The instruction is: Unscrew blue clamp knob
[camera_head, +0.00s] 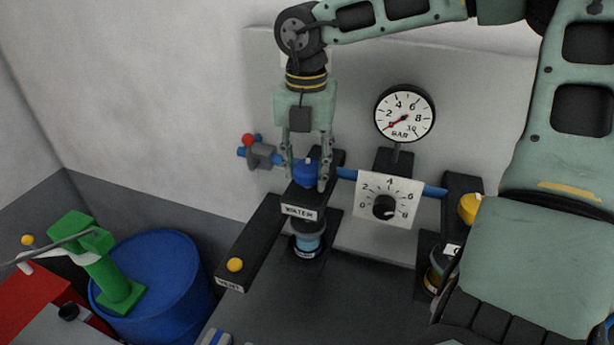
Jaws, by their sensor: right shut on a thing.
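The blue clamp knob (306,174) sits on top of the black clamp behind the label that reads WATER (299,211). My right gripper (307,180) comes down from above, its fingers on either side of the knob and shut on it. The fingers hide part of the knob's sides. A small jar with light blue contents (308,238) stands under the clamp. My left gripper is not in view.
A pressure gauge (404,113) and a dial plate (388,200) stand right of the gripper. A red-knobbed valve (250,141) is close on the left. A yellow knob (470,208) is at right. A blue barrel (160,280) stands lower left.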

